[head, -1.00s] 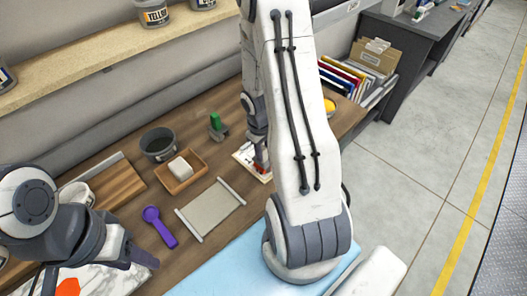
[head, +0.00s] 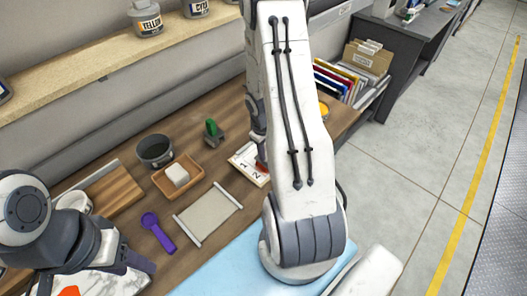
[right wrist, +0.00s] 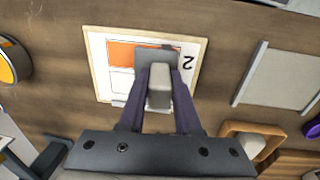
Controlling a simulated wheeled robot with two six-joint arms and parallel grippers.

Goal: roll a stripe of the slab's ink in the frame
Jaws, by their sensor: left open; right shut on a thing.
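The print card (head: 240,162) lies on the wooden bench, with frames marked 1 and 2. In the right wrist view the card (right wrist: 96,70) shows an orange stripe (right wrist: 122,54) in the frame beside the 2; the other visible frame area is white. My right gripper (right wrist: 158,100) is shut on the grey handle of the roller (right wrist: 158,90). The roller's dark head is over the card at the stripe's end; I cannot tell whether it touches. The marble slab (head: 112,284) with orange ink (head: 69,291) is at lower left. My left gripper (head: 140,263) is open beside it.
A grey tray sheet (head: 207,214), purple scoop (head: 158,232), wooden tray (head: 193,184) with a white block, dark bowl (head: 155,151) and green-topped item (head: 212,130) stand on the bench. A yellow-topped jar (right wrist: 6,62) is near the card. A blue mat (head: 225,270) lies in front.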

